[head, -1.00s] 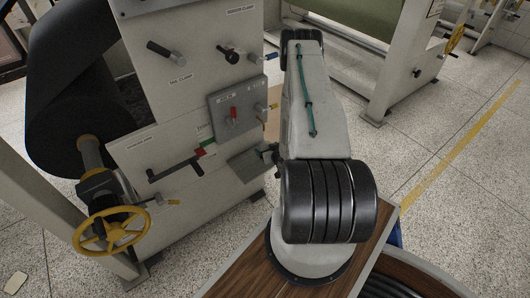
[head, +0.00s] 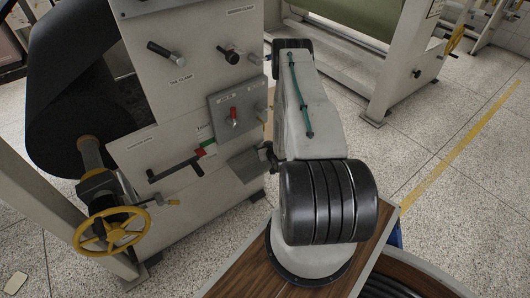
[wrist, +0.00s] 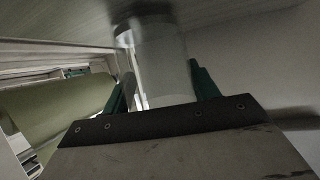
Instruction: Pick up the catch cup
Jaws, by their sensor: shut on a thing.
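The catch cup (wrist: 160,62) shows in the wrist view as a pale, translucent cylinder with a greyer band at its far end. It stands between the two green fingers of my gripper (wrist: 160,88), which are shut on it. The near end of the cup is partly hidden by the dark plate of my gripper. In the head view my arm hides the cup, and I cannot make out my fingers there.
A pale machine panel (head: 180,75) with levers and labels stands close left of my arm. A yellow handwheel (head: 112,231) sticks out at lower left. A dark roll (head: 75,90) is behind it. Open speckled floor (head: 455,210) lies to the right.

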